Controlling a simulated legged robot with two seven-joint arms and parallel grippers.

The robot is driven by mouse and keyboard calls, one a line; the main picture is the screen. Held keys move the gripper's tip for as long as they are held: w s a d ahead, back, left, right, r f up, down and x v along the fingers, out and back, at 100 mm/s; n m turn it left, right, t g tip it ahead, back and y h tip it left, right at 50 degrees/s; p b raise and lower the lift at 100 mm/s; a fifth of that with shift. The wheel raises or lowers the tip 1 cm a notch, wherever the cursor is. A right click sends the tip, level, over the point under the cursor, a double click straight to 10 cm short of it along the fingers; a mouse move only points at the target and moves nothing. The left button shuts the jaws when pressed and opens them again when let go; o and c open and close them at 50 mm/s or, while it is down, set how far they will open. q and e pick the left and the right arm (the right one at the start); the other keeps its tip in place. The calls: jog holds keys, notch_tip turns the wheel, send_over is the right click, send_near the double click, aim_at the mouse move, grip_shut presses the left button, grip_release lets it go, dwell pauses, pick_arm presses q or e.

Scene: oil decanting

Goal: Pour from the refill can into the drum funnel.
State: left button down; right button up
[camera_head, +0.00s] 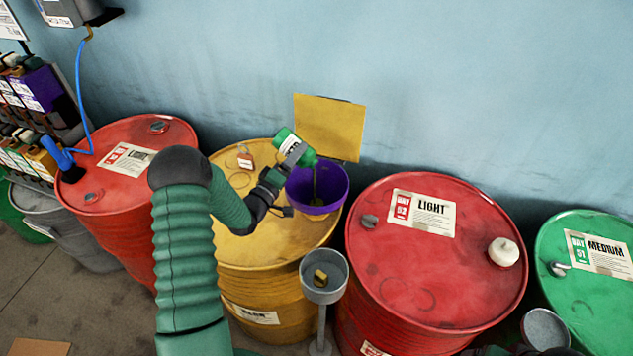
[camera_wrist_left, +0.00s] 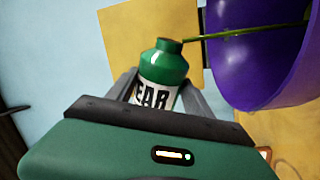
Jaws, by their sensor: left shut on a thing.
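The refill can (camera_head: 297,148) is a small green bottle with a white label. My left gripper (camera_head: 279,172) is shut on it and holds it tilted above the purple drum funnel (camera_head: 329,191). In the left wrist view the can (camera_wrist_left: 163,70) sits between the fingers, label partly reading "EAR". A thin olive-green stream runs from its mouth into the funnel (camera_wrist_left: 265,60). The funnel stands on the yellow drum (camera_head: 250,245). The funnel's bottom is not clearly seen. I do not see my right gripper clearly.
A yellow panel (camera_head: 330,125) stands behind the funnel against the blue wall. Red drums stand left (camera_head: 125,175) and right (camera_head: 440,265), with a green drum (camera_head: 590,270) at far right. A grey cup on a stand (camera_head: 324,277) is in front of the yellow drum. A blue hose (camera_head: 80,100) hangs at left.

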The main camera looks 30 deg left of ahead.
pick_arm(q)
jog(key=shift+d+f+m+b, duration=0.2)
jog(key=shift+f+m+b, duration=0.15)
jog(key=shift+m+b, duration=0.2)
jog(key=shift+m, duration=0.25)
jog(key=shift+d+b, duration=0.1)
jog(key=shift+b, duration=0.2)
